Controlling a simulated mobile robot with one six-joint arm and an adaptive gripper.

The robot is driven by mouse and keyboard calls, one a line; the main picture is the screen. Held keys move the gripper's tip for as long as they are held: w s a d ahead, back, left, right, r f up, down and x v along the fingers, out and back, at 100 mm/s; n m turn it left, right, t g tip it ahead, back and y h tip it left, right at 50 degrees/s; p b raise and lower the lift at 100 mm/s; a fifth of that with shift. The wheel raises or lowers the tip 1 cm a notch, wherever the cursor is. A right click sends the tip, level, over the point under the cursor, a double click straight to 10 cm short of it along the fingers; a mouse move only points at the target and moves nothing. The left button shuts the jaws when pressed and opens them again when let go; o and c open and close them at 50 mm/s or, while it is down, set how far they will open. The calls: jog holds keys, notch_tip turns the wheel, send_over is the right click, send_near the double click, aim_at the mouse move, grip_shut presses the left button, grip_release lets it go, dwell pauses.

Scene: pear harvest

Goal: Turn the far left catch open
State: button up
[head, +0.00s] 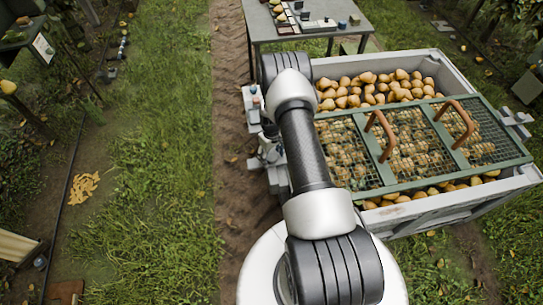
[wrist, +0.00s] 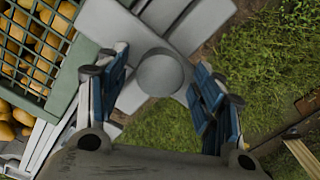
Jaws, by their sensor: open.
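In the wrist view a grey catch (wrist: 160,73) shows a round knob on crossed flat grey bars, beside the green edge of the mesh lid. My gripper (wrist: 159,70) is open, with a blue-padded finger on each side of the knob. I cannot tell whether the pads touch it. In the head view the green mesh lid (head: 440,179) with two brown handles lies over part of the pears in the grey bin (head: 445,215). My arm hides part of the bin's left side there, and the catch and my fingertips are not clear in that view.
A grey table (head: 345,22) with small items stands behind the bin. Another grey fitting (head: 516,120) sticks out at the bin's right side. A dirt track (head: 231,110) and open grass (head: 165,190) lie left of my arm.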

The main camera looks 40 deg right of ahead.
grip_shut()
dwell(0.9)
